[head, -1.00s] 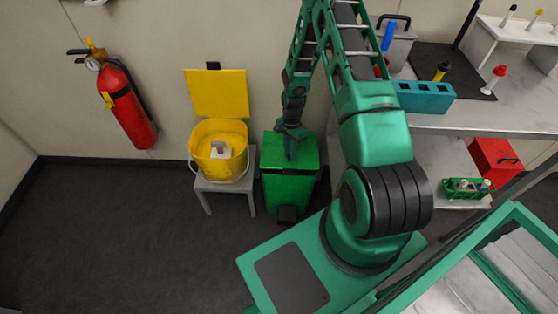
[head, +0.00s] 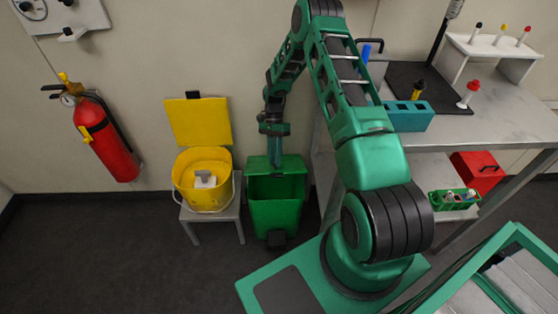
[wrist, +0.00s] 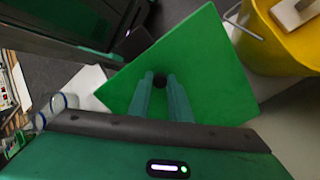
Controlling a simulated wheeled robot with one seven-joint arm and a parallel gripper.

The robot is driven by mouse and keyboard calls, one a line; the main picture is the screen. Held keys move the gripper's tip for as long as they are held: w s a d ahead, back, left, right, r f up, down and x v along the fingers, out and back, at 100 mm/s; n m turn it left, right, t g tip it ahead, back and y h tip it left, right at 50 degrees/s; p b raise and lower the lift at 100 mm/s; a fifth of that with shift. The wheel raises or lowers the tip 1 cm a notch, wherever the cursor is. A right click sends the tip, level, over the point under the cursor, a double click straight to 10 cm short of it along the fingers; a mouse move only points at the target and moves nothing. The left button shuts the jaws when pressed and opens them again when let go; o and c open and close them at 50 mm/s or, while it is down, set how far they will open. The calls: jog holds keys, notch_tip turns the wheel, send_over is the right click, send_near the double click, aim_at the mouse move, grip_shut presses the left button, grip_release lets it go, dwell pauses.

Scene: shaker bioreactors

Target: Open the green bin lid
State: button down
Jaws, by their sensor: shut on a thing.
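The green bin (head: 275,218) stands on the floor right of a small grey stool. Its lid (head: 257,164) is tilted up at the back, and the dark inside of the bin shows in the head view. My gripper (head: 275,158) is at the raised lid. In the wrist view the lid (wrist: 205,65) is a bright green square. There my gripper (wrist: 160,84) is shut on a small dark knob (wrist: 159,80) on the lid. The fingers partly cover the knob, and the inside of the bin is out of the wrist view.
A yellow bucket (head: 184,181) with its lid up stands on the grey stool (head: 229,213), close left of the bin. A metal bench (head: 462,128) with a lower shelf is close right. A fire extinguisher (head: 106,137) hangs on the wall. The floor at left is clear.

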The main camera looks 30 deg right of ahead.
jog(key=shift+w, duration=0.2)
jog(key=c, duration=1.7)
grip_release()
jog(key=shift+o, duration=0.4)
jog(key=shift+r, duration=0.3)
jog(key=r, duration=0.4)
jog(key=shift+s+a, duration=0.1)
jog(key=shift+a, duration=0.2)
jog(key=s+a+r, duration=0.4)
jog(key=a+r, duration=0.2)
jog(key=a, duration=0.4)
jog(key=shift+a+r, duration=0.15)
jog(key=shift+a, duration=0.05)
